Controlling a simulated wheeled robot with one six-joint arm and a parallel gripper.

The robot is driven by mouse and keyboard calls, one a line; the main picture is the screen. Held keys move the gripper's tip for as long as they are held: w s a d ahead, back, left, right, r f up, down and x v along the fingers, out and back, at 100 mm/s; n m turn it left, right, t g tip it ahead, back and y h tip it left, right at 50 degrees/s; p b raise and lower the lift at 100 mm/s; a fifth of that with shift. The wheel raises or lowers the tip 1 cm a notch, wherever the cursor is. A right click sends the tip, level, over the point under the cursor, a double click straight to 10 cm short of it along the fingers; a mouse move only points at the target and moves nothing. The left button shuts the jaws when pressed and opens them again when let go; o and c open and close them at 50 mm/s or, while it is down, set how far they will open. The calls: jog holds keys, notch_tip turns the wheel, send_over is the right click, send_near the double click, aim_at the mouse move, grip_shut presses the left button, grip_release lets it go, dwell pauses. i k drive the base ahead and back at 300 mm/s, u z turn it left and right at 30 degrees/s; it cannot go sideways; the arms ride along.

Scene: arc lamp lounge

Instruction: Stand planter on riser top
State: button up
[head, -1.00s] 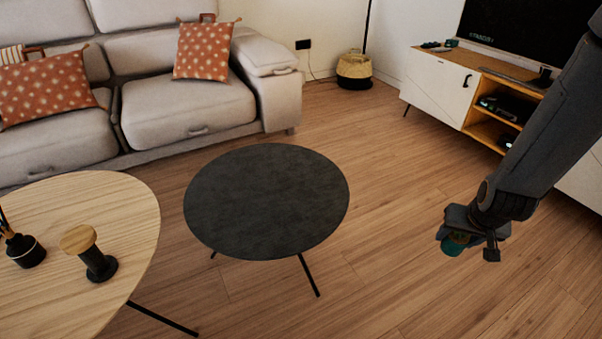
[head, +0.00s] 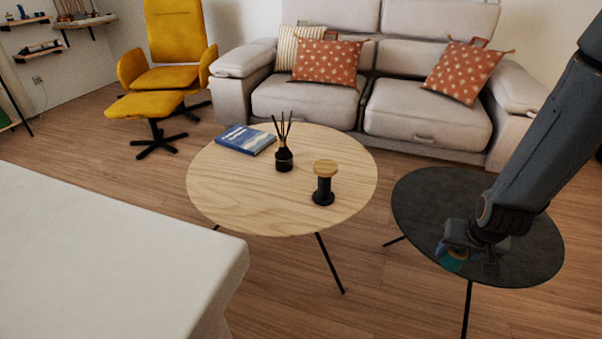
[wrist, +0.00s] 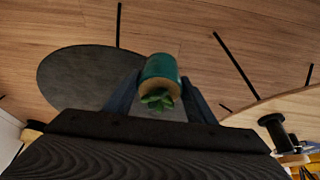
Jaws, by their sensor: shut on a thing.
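The planter, a small teal pot with a green plant (wrist: 160,72), is held between the fingers of my gripper (wrist: 160,92) in the wrist view. In the head view my gripper (head: 468,262) is in front of the dark round table, with the teal planter (head: 453,260) partly hidden by it. The riser (head: 324,184) is a black spool-shaped stand with a round wooden top, upright on the light wood table. Its top is bare. It stands to the left of my gripper, well apart from it, and also shows at the right of the wrist view (wrist: 275,130).
The light wood table (head: 235,195) also bears a reed diffuser (head: 284,158) and a blue book (head: 245,140). The dark round table (head: 425,195) looks empty. A white surface (head: 110,265) fills the near left. A sofa and a yellow chair stand behind.

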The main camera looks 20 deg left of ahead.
aim_at(325, 164)
jog(key=u, duration=0.15)
jog(key=i, duration=1)
jog(key=u, duration=0.05)
